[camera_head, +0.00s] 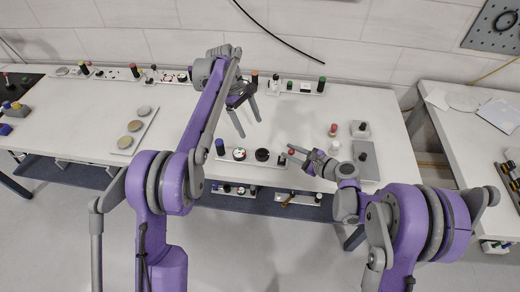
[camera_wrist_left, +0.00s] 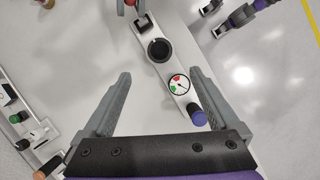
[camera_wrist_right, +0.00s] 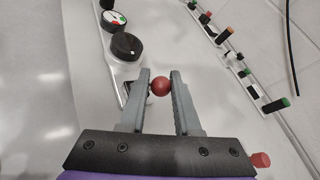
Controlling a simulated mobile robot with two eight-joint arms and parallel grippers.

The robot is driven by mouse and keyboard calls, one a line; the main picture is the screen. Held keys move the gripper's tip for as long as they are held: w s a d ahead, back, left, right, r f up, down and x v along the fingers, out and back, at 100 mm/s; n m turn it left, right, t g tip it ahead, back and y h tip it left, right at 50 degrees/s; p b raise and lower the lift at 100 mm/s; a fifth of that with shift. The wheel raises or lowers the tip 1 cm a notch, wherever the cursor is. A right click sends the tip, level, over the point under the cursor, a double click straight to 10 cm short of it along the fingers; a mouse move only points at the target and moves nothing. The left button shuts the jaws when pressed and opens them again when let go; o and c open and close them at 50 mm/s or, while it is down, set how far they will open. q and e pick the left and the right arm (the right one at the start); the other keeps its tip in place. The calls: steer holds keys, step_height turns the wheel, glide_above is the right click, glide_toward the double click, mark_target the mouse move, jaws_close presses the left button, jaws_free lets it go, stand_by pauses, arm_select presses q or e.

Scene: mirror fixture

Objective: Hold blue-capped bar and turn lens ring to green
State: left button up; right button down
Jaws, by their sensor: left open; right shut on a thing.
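The white fixture strip (camera_wrist_left: 171,66) carries a blue-capped bar (camera_wrist_left: 197,115), a round dial (camera_wrist_left: 179,84) with red and green marks, and a black lens ring (camera_wrist_left: 158,49). In the head view the blue-capped bar (camera_head: 220,147) stands left of the dial (camera_head: 239,154) and the black ring (camera_head: 262,155). My left gripper (camera_head: 250,128) is open and empty above and behind the strip. My right gripper (camera_head: 287,153) is shut on a red ball knob (camera_wrist_right: 160,86) at the ring's end of the strip. The dial needle is too small to read surely.
Strips of capped posts (camera_head: 292,86) line the table's back edge. A tray with three discs (camera_head: 149,113) lies left. A grey box (camera_head: 365,174) and a red-topped piece (camera_head: 333,129) stand right. White table between the strip and back row is mostly clear.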

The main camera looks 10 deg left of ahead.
mark_target(262, 154)
arm_select(q)
steer(key=x, duration=1.2)
steer(key=c, duration=1.4)
steer(key=shift+m, duration=0.4)
steer(key=m+g+y, duration=0.1)
steer(key=m, duration=0.3)
steer(key=shift+d, duration=0.1)
steer(key=m+y, duration=0.1)
steer(key=m, duration=0.1)
steer(key=m+g+y, duration=0.1)
steer(key=m, duration=0.2)
steer(key=shift+w+d, duration=0.1)
steer(key=shift+w, duration=0.05)
